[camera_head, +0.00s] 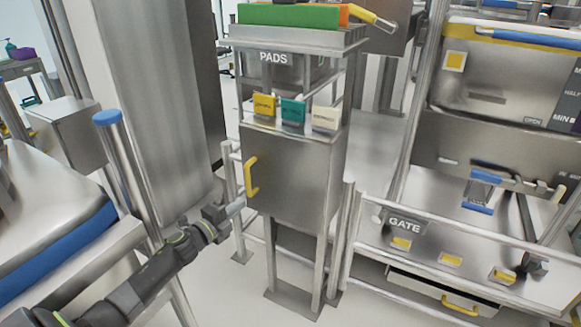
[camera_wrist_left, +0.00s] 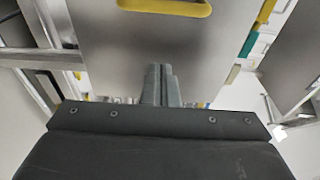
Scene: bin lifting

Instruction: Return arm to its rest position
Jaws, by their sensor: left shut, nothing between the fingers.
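My left arm comes in from the lower left of the head view. Its gripper (camera_head: 237,207) is beside the lower left of a steel cabinet (camera_head: 290,184), below the cabinet's yellow handle (camera_head: 251,176). In the left wrist view the two fingers of the left gripper (camera_wrist_left: 161,84) lie together, shut with nothing between them. The cabinet front (camera_wrist_left: 165,45) fills the view beyond the fingers, with the yellow handle (camera_wrist_left: 165,6) at the top edge. I cannot tell how far the fingertips are from the cabinet. My right gripper is not in view.
Steel rails (camera_head: 440,250) with a GATE sign (camera_head: 404,223) stand to the right. A steel table with a blue edge (camera_head: 60,255) and a blue-capped post (camera_head: 107,117) stand on the left. The cabinet carries yellow, teal and white tags and a PADS label (camera_head: 273,58). Some floor is bare around the cabinet's legs.

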